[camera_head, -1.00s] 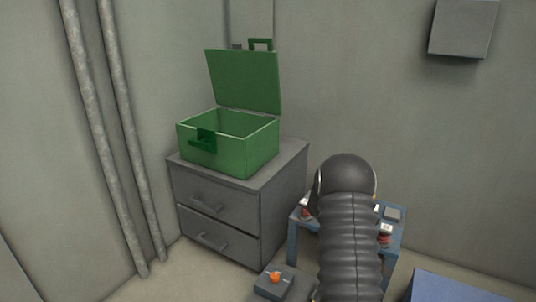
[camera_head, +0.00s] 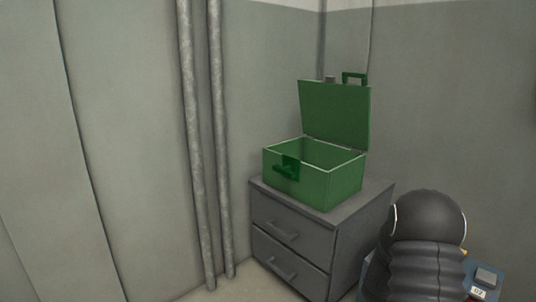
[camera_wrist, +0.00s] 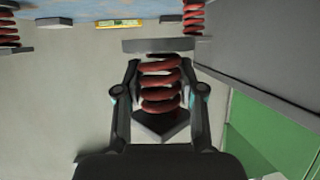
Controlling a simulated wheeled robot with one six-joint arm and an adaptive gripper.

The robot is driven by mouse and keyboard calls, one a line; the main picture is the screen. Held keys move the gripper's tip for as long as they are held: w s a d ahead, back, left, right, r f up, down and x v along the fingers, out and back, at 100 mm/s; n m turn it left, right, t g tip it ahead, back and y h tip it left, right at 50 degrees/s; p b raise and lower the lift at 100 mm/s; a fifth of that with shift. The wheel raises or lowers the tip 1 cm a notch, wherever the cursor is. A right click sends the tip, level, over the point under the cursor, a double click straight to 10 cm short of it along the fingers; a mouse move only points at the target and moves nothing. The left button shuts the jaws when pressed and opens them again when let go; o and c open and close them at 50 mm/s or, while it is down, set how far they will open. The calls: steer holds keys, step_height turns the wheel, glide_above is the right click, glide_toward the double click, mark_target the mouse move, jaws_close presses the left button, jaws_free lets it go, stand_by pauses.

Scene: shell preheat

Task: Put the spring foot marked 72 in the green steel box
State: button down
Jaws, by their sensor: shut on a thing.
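In the wrist view my gripper (camera_wrist: 160,88) is shut around a spring foot (camera_wrist: 160,104) with a red coil between dark end plates. No number shows on it, so I cannot tell its marking. The green steel box (camera_head: 312,182) stands in the head view on top of a grey drawer cabinet, its lid raised at the back and its front latch showing. A green surface, likely the box, shows at the lower right of the wrist view. In the head view my arm hides the gripper.
The grey drawer cabinet (camera_head: 292,242) stands in the corner beside two vertical pipes (camera_head: 205,140). A blue table (camera_head: 490,268) with a small labelled piece is partly hidden at the lower right. Other red springs (camera_wrist: 193,16) show along the wrist view's top edge.

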steer(key=s+a+f+n+t+y, duration=0.2)
steer(key=a+n+y, duration=0.2)
steer(key=a, duration=0.9)
steer(key=s+a+f+n+t+y, duration=0.15)
steer(key=a+n+y, duration=0.3)
steer(key=a, duration=0.85)
steer(key=v, duration=0.3)
steer(key=a+v, duration=0.1)
steer(key=v, duration=0.1)
steer(key=shift+s, duration=0.25)
steer(key=shift+a, duration=0.1)
